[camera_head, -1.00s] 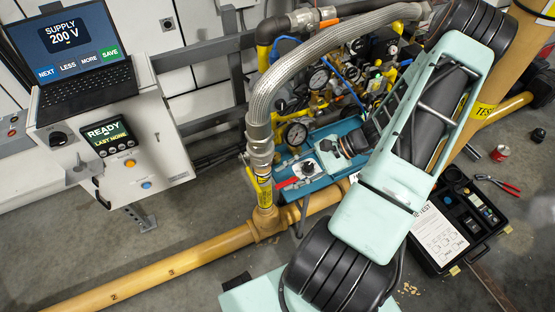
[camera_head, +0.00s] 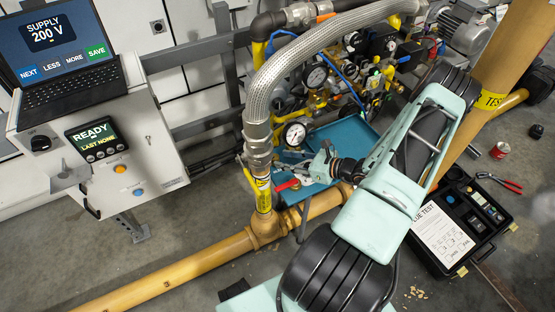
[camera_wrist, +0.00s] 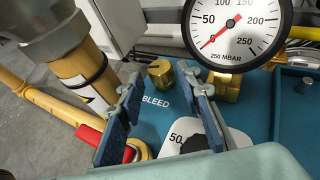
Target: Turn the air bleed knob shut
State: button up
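The brass knob (camera_wrist: 161,72) stands on the blue panel (camera_wrist: 258,121) in the wrist view, beside the printed word BLEED. A slot or dark mark shows on its top. My gripper (camera_wrist: 164,86) is open and empty. Its two blue-padded fingers frame the knob from the near side, one to the left and one to the right, and I see no contact. In the head view my gripper (camera_head: 315,166) is over the blue tray-like panel (camera_head: 343,136); the knob cannot be made out there.
A pressure gauge (camera_wrist: 238,22) stands right of the knob, its needle near 0. A white dial plate (camera_wrist: 228,138) with a dark knob lies partly behind my right finger. A red lever (camera_wrist: 113,149) is by the left finger. A braided hose (camera_head: 262,100) rises left of my arm.

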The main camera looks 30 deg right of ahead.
aim_at(277, 158)
jog(key=shift+x, duration=1.95)
grip_shut()
